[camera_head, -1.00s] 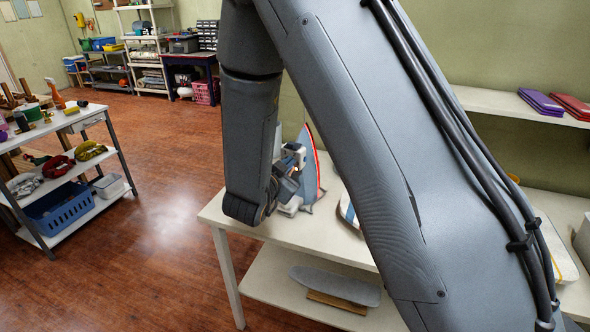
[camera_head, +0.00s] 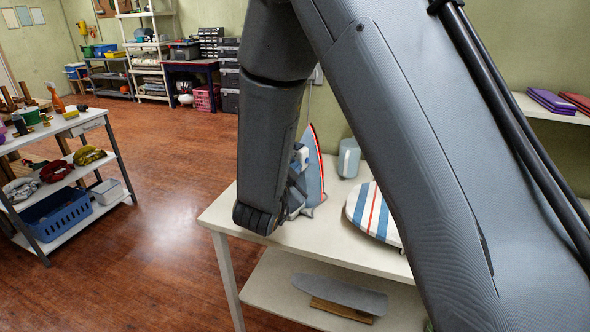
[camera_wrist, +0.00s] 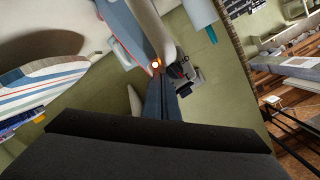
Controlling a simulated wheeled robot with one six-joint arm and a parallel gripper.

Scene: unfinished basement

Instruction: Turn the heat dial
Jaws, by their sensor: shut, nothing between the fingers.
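A blue-grey iron (camera_head: 313,172) with a red edge stands upright on the white table (camera_head: 225,213). In the wrist view its blue and white body (camera_wrist: 125,30) fills the upper middle. A small glowing white-orange spot (camera_wrist: 155,64) shows on the iron; I cannot tell whether this is the heat dial or a lamp beside it. My gripper (camera_wrist: 159,80) is shut and empty, with its fingertips right by this spot. I cannot tell whether they touch. In the head view my arm hides much of the gripper (camera_head: 296,190) and part of the iron.
A grey board (camera_head: 340,290) lies on the lower shelf. A cluttered rack (camera_head: 75,195) stands at the left, with open floor between.

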